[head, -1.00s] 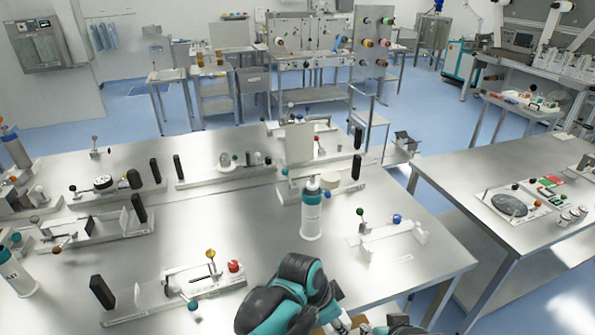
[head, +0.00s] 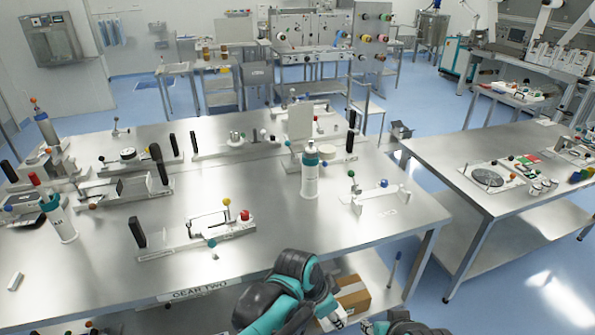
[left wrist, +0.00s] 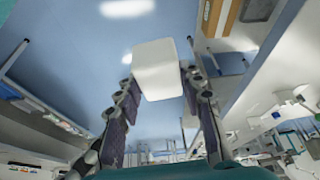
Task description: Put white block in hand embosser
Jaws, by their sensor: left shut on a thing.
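In the left wrist view my left gripper (left wrist: 158,80) is shut on a white block (left wrist: 160,62), with a dark pad on each side of it. Blue floor and tilted surroundings show behind it, and no contact with a table is visible. In the head view my arm covers the bottom middle, and the held block cannot be made out clearly. No device is clearly identifiable as the hand embosser. A bench device with a black handle, yellow knob and red knob (head: 195,235) stands near the table's front edge. My right gripper is not clearly visible.
The steel table (head: 330,240) carries several fixtures and a white bottle with a teal top (head: 309,178). A small white piece (head: 15,281) lies at far left. A cardboard box (head: 352,296) sits below the front edge. A second table (head: 430,165) stands right, across an aisle.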

